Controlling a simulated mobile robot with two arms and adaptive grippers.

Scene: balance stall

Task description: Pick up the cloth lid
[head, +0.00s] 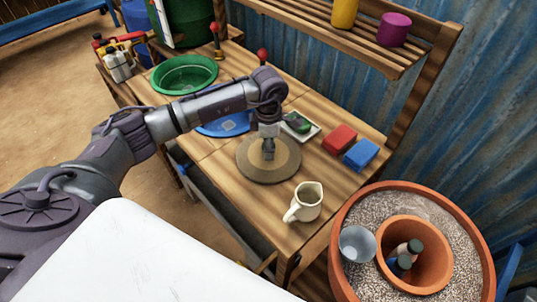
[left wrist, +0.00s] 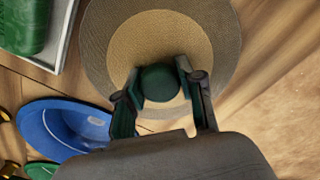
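The cloth lid (head: 252,172) is a flat round disc with a grey-brown rim and tan middle, lying on the wooden table. In the left wrist view the lid (left wrist: 226,50) has a dark green round knob (left wrist: 159,82) at its middle. My left gripper (head: 268,157) comes down over the lid from above. In the left wrist view its two fingers (left wrist: 160,84) stand on both sides of the knob and appear to touch it, so it looks shut on the knob. What lies under the lid is hidden. My right gripper is not in view.
A blue bowl (head: 225,127) and a small tray (head: 310,131) with a green item stand behind the lid. A red block (head: 339,138), a blue block (head: 360,154) and a cream jug (head: 306,202) are to the right. A clay planter (head: 342,230) stands at the front right.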

